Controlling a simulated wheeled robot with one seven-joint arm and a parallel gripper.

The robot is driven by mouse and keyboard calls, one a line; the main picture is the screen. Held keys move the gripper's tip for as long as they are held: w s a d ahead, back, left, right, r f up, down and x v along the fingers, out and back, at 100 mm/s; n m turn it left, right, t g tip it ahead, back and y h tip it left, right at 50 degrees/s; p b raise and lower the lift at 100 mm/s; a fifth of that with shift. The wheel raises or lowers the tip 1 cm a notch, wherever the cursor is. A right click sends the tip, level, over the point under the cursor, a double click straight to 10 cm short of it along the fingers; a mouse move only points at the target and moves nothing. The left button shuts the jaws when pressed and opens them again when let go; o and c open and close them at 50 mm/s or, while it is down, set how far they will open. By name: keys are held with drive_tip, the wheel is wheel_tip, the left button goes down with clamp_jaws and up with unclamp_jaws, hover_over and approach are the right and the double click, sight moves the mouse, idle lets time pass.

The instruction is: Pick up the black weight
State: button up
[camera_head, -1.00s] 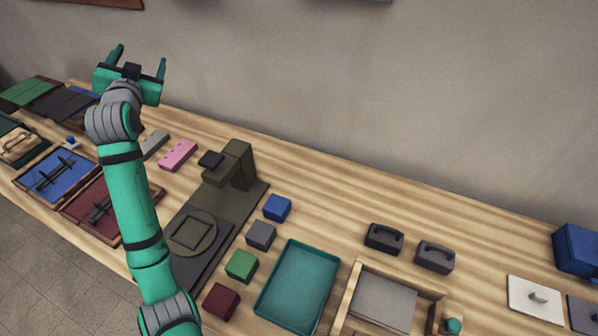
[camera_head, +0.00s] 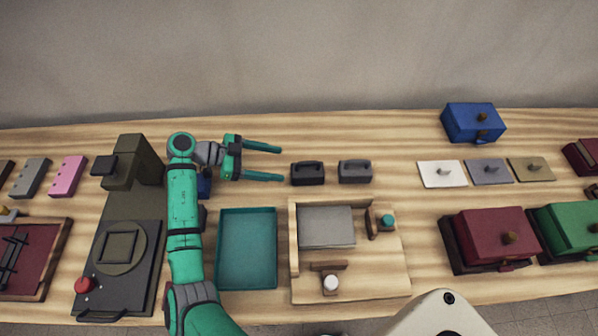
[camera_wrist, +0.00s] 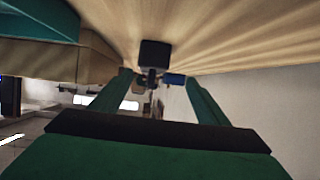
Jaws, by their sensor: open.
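The black weight (camera_head: 307,173), a small dark block with a handle on top, sits on the wooden table near the centre. A similar dark grey weight (camera_head: 355,171) stands just to its right. My gripper (camera_head: 281,163) is open and empty, its fingers pointing right, just left of the black weight. The two are apart. In the wrist view a dark block, seemingly the black weight (camera_wrist: 155,55), lies ahead between the open fingers of my gripper (camera_wrist: 158,77). The grey weight is not clearly visible there.
A teal tray (camera_head: 247,250) and a wooden fixture with a grey plate (camera_head: 327,226) lie nearer than the weights. A dark olive press (camera_head: 133,165) stands left. Lidded boxes, including a blue one (camera_head: 472,122), are at right. The table behind the weights is clear.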

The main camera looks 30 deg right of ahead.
sight(295, 170)
drive_tip(key=shift+m+g, duration=0.3)
drive_tip(key=shift+g, duration=0.1)
drive_tip(key=x, duration=0.3)
drive_tip(key=s+x, duration=0.1)
drive_tip(key=x, duration=0.1)
drive_tip(key=shift+a, duration=0.3)
drive_tip(key=shift+x, duration=3.15)
drive_tip(key=shift+w+d+r, duration=0.1)
drive_tip(key=shift+w+r, duration=0.05)
clamp_jaws()
drive_tip(key=shift+r, duration=0.15)
